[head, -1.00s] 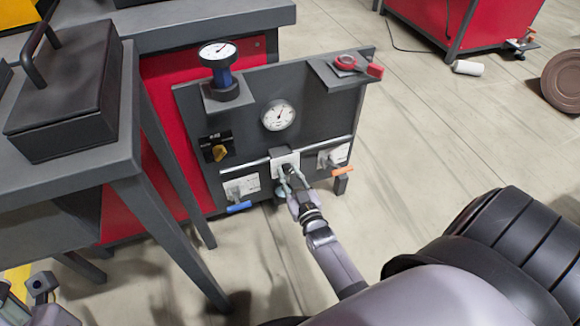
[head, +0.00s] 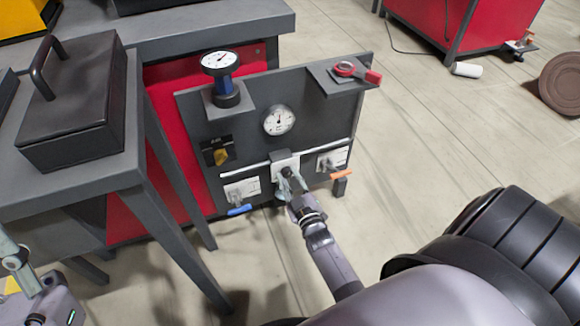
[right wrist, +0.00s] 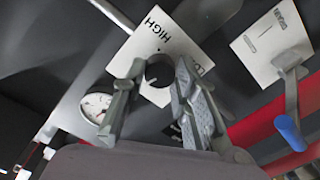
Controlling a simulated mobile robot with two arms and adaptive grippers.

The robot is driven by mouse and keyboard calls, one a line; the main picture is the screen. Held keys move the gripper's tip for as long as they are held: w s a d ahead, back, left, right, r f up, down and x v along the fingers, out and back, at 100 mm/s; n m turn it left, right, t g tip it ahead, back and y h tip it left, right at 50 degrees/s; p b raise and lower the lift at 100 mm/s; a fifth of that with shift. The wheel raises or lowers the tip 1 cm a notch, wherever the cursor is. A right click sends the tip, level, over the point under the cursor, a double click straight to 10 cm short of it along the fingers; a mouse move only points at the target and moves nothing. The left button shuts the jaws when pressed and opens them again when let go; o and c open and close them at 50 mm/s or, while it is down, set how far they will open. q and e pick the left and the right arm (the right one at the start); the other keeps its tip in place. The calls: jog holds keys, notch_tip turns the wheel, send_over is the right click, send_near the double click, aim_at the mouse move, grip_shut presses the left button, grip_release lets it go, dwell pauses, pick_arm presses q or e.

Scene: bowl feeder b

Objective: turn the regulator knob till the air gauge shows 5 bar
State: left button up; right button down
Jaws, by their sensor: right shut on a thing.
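The panel's round white gauge (head: 279,121) faces me above the regulator; its needle points roughly upward, but its figures are too small to read. It also shows small and slanted in the right wrist view (right wrist: 95,106). The dark regulator knob (right wrist: 158,74) sits on a white plate (right wrist: 160,40) marked HIGH. My right gripper (right wrist: 152,88) is shut on the knob, one finger on each side, and hides part of it. In the head view my right gripper (head: 288,183) reaches the panel's lower middle. My left gripper (head: 18,262) is partly in view at the lower left edge.
A valve with a blue handle (head: 240,210) is left of the regulator; one with an orange handle (head: 342,174) is right. A second dial (head: 220,62) and a red-handled tool (head: 357,72) rest on shelves above.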

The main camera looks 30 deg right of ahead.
jog(key=c, duration=1.3)
grip_release()
jog(key=shift+s, duration=0.15)
jog(key=v, duration=0.7)
jog(key=shift+s, duration=0.1)
